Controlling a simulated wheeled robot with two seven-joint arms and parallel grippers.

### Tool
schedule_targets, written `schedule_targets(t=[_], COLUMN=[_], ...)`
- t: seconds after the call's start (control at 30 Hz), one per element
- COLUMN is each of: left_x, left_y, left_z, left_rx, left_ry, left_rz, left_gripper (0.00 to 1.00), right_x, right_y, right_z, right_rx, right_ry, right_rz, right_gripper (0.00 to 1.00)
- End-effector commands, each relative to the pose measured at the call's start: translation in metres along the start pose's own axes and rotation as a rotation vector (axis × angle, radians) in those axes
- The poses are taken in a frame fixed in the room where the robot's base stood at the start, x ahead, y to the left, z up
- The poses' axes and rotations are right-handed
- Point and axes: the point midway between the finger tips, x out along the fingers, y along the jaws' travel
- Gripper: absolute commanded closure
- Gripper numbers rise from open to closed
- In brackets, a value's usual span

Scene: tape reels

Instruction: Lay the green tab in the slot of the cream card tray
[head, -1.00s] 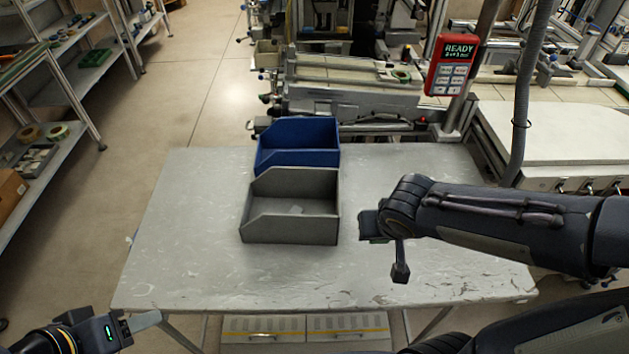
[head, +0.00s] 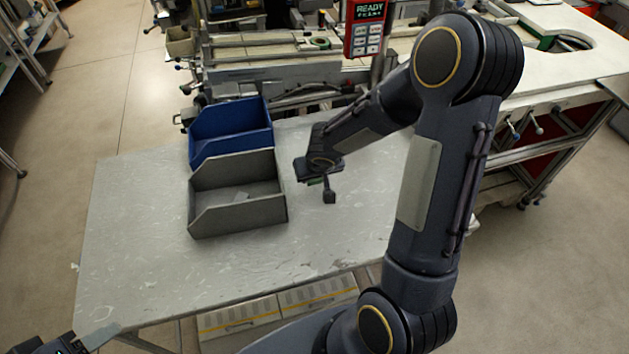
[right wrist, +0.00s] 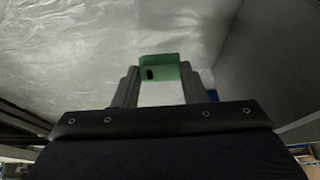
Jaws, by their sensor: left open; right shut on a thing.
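The green tab (right wrist: 160,68) shows in the right wrist view, with a dark mark on its left part. My right gripper (right wrist: 159,80) is shut on it, with one finger at each side. In the head view that hand is over the table, just right of the grey bin, and a sliver of green shows under it (head: 315,182). My left gripper (head: 88,338) is open in the bottom left corner, partly cut off, off the table's front left corner. I cannot make out a cream card tray in either view.
A grey bin (head: 240,218) stands on the table (head: 130,240), with a small pale piece inside that I cannot identify. A blue bin (head: 230,118) stands right behind it. The table's left side and front are clear. Machinery with a red panel (head: 368,28) stands behind.

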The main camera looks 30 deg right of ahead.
Motion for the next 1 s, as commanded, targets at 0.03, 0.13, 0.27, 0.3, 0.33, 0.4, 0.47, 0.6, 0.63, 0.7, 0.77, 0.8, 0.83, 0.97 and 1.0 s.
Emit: schedule_targets(t=[0.03, 0.13, 0.27, 0.3, 0.33, 0.4, 0.47, 0.6, 0.63, 0.7, 0.77, 0.8, 0.83, 0.97, 1.0], left_x=[0.001, 0.010, 0.013, 0.012, 0.012, 0.011, 0.011, 0.015, 0.016, 0.016, 0.015, 0.015, 0.015, 0.015, 0.015], left_y=[-0.001, -0.005, -0.006, -0.006, -0.005, -0.005, -0.005, -0.007, -0.007, -0.007, -0.007, -0.007, -0.007, -0.007, -0.007], left_z=[0.001, 0.005, 0.006, 0.006, 0.006, 0.006, 0.006, 0.007, 0.008, 0.008, 0.008, 0.008, 0.008, 0.008, 0.008], left_rx=[0.000, 0.000, 0.000, 0.000, 0.000, 0.000, 0.000, 0.000, 0.000, 0.000, 0.000, 0.000, 0.000, 0.000, 0.000], left_ry=[0.000, 0.000, 0.000, 0.000, 0.000, 0.000, 0.000, 0.000, 0.000, 0.000, 0.000, 0.000, 0.000, 0.000, 0.000], left_rz=[0.000, 0.000, 0.000, 0.000, 0.000, 0.000, 0.000, 0.000, 0.000, 0.000, 0.000, 0.000, 0.000, 0.000, 0.000], left_gripper=[0.49, 0.49, 0.49, 0.49, 0.49, 0.49, 0.49, 0.49, 0.49, 0.49, 0.49, 0.49, 0.49, 0.49, 0.49], right_x=[0.009, 0.025, 0.033, 0.033, 0.032, 0.032, 0.032, 0.034, 0.035, 0.035, 0.034, 0.034, 0.034, 0.034, 0.034], right_y=[0.001, 0.000, 0.000, 0.000, 0.000, 0.000, 0.000, 0.000, 0.000, 0.000, 0.000, 0.000, 0.000, 0.000, 0.000], right_z=[0.001, 0.009, 0.011, 0.011, 0.011, 0.011, 0.011, 0.012, 0.012, 0.012, 0.012, 0.012, 0.012, 0.012, 0.012], right_rx=[-0.001, -0.002, 0.000, 0.000, 0.000, 0.000, 0.000, 0.000, 0.000, -0.001, -0.001, -0.001, -0.001, -0.001, 0.000], right_ry=[-0.004, -0.003, -0.002, -0.001, -0.001, -0.001, -0.001, 0.000, 0.000, 0.000, 0.000, 0.000, 0.000, 0.000, -0.001], right_rz=[0.000, 0.001, 0.000, 0.000, 0.000, 0.000, 0.000, 0.000, 0.000, 0.000, 0.000, 0.000, 0.000, 0.000, 0.000], right_gripper=[0.86, 0.86, 0.86, 0.86, 0.86, 0.86, 0.86, 0.86, 0.86, 0.60, 0.53, 0.47, 0.43, 0.40, 0.40])
